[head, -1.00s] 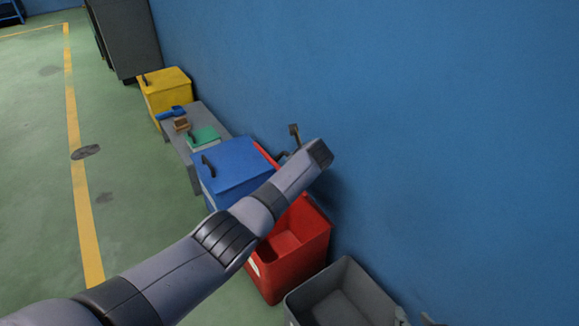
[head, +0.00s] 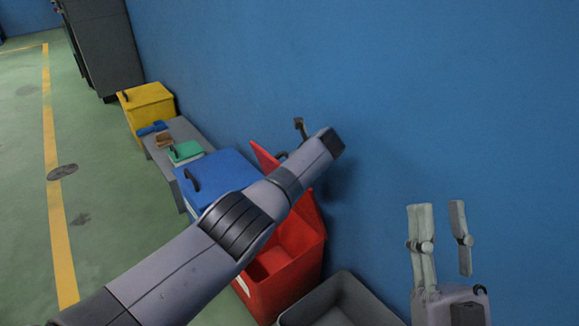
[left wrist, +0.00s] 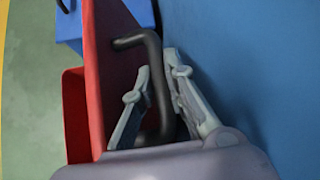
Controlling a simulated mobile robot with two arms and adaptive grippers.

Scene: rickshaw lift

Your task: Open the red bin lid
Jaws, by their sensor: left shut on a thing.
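The red bin (head: 297,260) stands against the blue wall with its top open. Its red lid (head: 263,158) is raised, standing steeply up at the back left of the opening, partly hidden by my left arm. In the left wrist view the lid (left wrist: 103,60) shows edge-on with its bent black handle (left wrist: 155,75). My left gripper (left wrist: 158,65) has its fingers on either side of that handle and is shut on it. In the head view the left gripper is hidden behind my arm. My right gripper (head: 438,205) is raised at the lower right, open and empty, apart from the bin.
A closed blue bin (head: 222,175) stands left of the red one. A grey open bin (head: 345,300) stands in front of it. A low grey bench (head: 165,160) with small items and a yellow bin (head: 150,108) are farther back. Green floor is free at left.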

